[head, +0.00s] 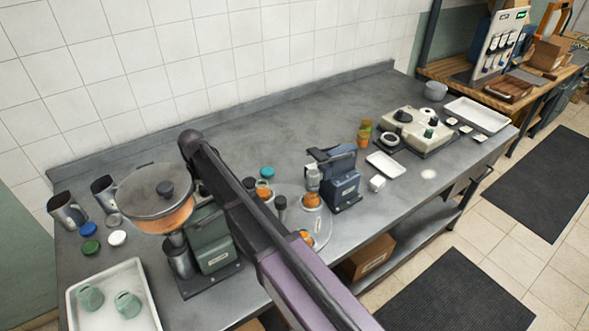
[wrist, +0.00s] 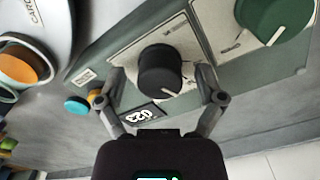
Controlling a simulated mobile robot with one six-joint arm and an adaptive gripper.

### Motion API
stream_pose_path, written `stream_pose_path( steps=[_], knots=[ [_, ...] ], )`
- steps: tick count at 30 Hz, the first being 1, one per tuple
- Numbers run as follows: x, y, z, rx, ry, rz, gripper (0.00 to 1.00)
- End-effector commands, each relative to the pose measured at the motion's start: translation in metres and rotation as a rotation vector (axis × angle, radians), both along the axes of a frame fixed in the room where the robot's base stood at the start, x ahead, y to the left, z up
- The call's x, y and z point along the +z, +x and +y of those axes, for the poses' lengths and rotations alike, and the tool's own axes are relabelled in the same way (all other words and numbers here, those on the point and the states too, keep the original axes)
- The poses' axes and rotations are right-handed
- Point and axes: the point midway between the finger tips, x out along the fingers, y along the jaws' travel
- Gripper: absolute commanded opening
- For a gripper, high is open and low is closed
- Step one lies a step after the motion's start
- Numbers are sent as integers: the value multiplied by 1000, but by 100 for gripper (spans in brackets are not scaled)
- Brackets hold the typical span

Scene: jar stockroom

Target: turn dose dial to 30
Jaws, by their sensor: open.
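The black dose dial (wrist: 162,70) with a white pointer line is on a pale panel of the green machine (wrist: 118,62) in the wrist view. A small dark display (wrist: 138,115) by the dial shows slanted digits that seem to read 023. My gripper (wrist: 160,78) is open, with one finger on each side of the dial; I cannot tell whether either finger touches it. In the head view the green machine (head: 209,238) stands under an orange hopper with a lid. The dial and my gripper are hidden there.
A green knob (wrist: 275,18) sits beside the dial panel. A turntable (head: 318,228) with jars, partly behind my arm, is right of the machine. A blue device (head: 343,182) stands beyond it. A white tray (head: 140,285) with two green cups lies front left.

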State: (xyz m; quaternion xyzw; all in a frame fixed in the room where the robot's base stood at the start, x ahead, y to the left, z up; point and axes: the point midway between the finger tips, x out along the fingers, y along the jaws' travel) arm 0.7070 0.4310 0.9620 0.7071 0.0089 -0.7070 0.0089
Motion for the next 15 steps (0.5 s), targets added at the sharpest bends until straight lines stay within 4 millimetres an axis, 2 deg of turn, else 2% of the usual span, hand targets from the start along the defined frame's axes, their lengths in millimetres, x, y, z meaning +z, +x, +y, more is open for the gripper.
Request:
stream_pose_path(
  steps=[15],
  knots=[
    [44, 0, 0, -22, 0, 0, 87]
  ],
)
